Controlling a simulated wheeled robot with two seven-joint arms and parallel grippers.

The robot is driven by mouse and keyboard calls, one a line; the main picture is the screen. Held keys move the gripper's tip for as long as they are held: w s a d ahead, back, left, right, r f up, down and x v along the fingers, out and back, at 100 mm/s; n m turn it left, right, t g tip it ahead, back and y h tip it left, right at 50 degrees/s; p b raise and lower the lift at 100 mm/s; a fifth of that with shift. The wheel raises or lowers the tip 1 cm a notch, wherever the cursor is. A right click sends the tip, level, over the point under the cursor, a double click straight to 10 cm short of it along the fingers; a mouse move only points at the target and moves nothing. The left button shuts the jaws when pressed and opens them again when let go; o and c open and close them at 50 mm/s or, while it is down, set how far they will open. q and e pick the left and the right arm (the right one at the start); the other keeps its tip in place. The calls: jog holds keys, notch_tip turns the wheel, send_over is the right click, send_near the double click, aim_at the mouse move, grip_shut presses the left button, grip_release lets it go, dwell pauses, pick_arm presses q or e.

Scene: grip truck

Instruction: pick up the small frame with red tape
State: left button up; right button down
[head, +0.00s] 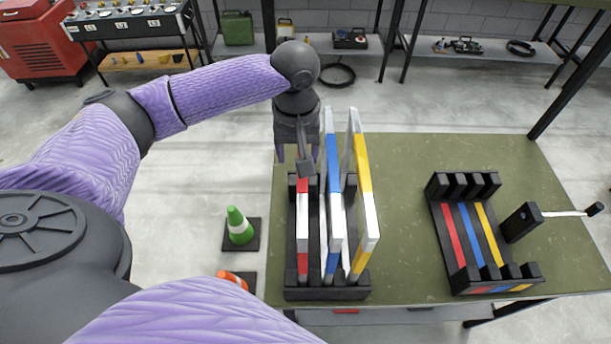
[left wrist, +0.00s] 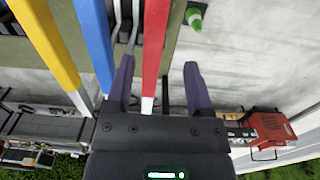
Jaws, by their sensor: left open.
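The small frame with red tape (head: 302,240) stands upright in the left slot of a black rack (head: 327,293) on the green table. It has red and white bands. In the left wrist view its red bar (left wrist: 155,45) runs between the two fingers. My left gripper (head: 305,158) is open at the far end of this frame, pointing down. In the left wrist view the gripper (left wrist: 160,85) has one finger on each side of the bar, with no clear contact. The dark gripper body partly hides the frame's top. My right gripper is not in view.
A taller blue-taped frame (head: 334,185) and yellow-taped frame (head: 363,165) stand close to the right. An empty rack (head: 452,240) with red, blue and yellow stripes sits right, near a black block with a rod (head: 522,222).

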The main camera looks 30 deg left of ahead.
pick_arm(q)
jog(key=f, duration=0.2)
jog(key=w+f, duration=0.1)
jog(key=f, duration=0.2)
jog(key=shift+w+d, duration=0.15)
jog(key=shift+f, duration=0.25)
grip_shut()
dwell(0.9)
